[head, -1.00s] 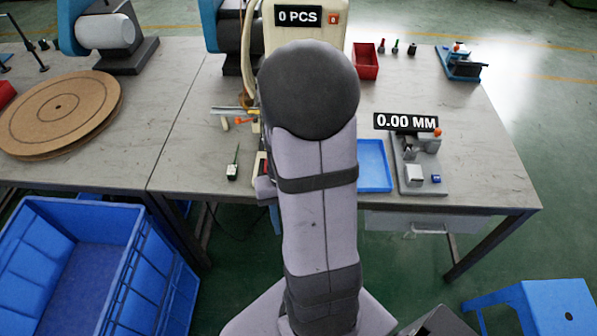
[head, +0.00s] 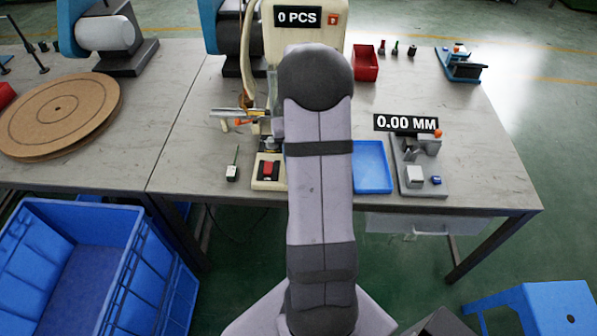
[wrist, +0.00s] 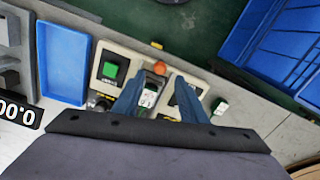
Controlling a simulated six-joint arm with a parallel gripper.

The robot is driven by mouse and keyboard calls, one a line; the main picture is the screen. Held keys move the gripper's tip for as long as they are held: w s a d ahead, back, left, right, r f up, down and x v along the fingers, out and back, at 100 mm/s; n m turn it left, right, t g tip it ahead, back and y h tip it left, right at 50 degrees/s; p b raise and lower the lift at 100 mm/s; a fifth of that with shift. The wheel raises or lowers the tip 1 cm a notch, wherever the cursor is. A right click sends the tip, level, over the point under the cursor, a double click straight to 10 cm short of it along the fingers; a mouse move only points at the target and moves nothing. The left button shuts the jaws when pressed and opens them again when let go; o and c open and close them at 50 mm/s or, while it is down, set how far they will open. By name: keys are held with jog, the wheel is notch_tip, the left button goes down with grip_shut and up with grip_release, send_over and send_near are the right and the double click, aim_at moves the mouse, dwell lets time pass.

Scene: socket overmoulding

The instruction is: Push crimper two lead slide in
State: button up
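The crimper (head: 283,42) is the cream machine under the "0 PCS" sign in the head view; my arm hides much of its front. Its base shows a red switch (head: 268,168). In the wrist view its cream base (wrist: 127,60) has a green button (wrist: 109,70) and an orange knob (wrist: 159,68). A small white-and-dark block (wrist: 149,95) lies between my fingers; I cannot tell whether it is the lead slide. My gripper (wrist: 160,80) is over the base with its two blue fingers apart, and no contact with the block is clear. The head view hides my gripper.
A blue tray (head: 388,184) stands right of the crimper, then a gauge (head: 408,180) marked "0.00 MM". A small green-and-white piece (head: 232,173) lies left of the base. A red bin (head: 366,72) stands behind. The table's front edge is close.

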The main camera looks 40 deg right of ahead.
jog(key=shift+f+p, duration=0.6)
jog(key=shift+f, duration=2.3)
grip_shut()
